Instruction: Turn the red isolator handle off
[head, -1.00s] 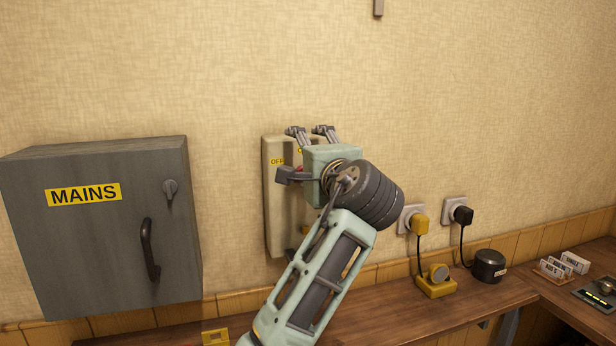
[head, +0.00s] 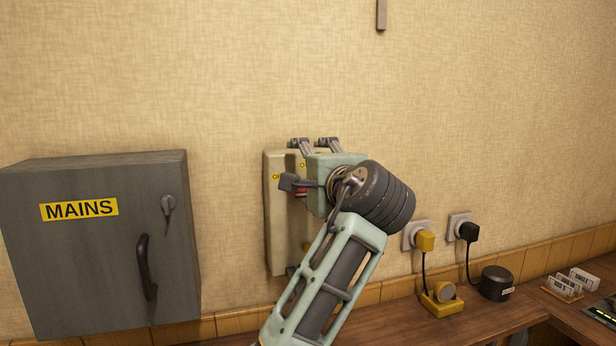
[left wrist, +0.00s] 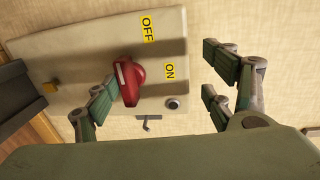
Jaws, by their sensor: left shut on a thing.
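The isolator is a cream wall box (head: 281,235) with yellow OFF and ON labels, partly hidden behind my left gripper in the head view. Its red handle (left wrist: 129,82) shows in the left wrist view, below the OFF label (left wrist: 148,27) and left of the ON label (left wrist: 170,73). In the head view only a bit of red (head: 300,193) shows beside my gripper. I cannot tell exactly where the handle points. My right gripper is out of view.
A grey MAINS cabinet (head: 100,260) with a dark handle is on the wall at left. Yellow (head: 424,240) and black (head: 467,231) plugs sit in wall sockets at right. A wooden bench (head: 400,325) below carries a yellow device (head: 441,298) and a black pot (head: 496,283).

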